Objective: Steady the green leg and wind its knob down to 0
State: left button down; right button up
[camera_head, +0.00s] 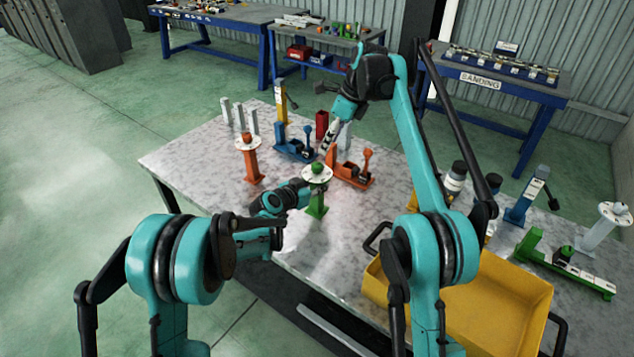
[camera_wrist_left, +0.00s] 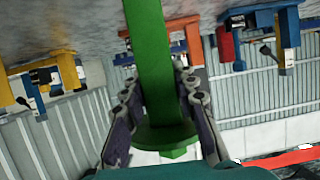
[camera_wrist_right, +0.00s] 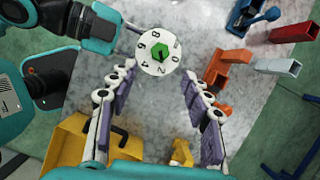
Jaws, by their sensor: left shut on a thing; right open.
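The green leg (camera_head: 317,207) stands upright on the grey table (camera_head: 215,195), topped by a white numbered dial (camera_head: 306,174) and a green knob (camera_head: 317,168). In the left wrist view the green post (camera_wrist_left: 153,50) runs between the fingers of my left gripper (camera_wrist_left: 156,78), which is shut on it. In the right wrist view the dial (camera_wrist_right: 150,68) shows 0, 2, 4, 6 and 8 around the knob (camera_wrist_right: 159,54). My right gripper (camera_wrist_right: 159,72) is open, its fingers apart on either side below the dial. I cannot tell the knob's exact setting.
An orange leg with a dial (camera_head: 250,165) stands left of the green leg. Blue (camera_head: 292,151) and orange (camera_head: 350,174) jack parts stand behind it. A yellow bin (camera_head: 480,310) is at the front right. A green jack part (camera_head: 565,265) lies at far right.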

jog(key=w+d+f+n+y, duration=0.2)
jog(key=d+f, duration=0.1)
jog(key=f, duration=0.4)
jog(key=w+d+f+n+y, duration=0.1)
jog(key=w+d+f, duration=0.15)
jog(key=f, duration=0.35)
jog(key=t+y, duration=0.2)
jog(key=y, duration=0.9)
send_near(317, 164)
jog(key=x, duration=1)
jog(key=shift+f, duration=0.3)
jog(key=shift+c, duration=0.3)
grip_shut()
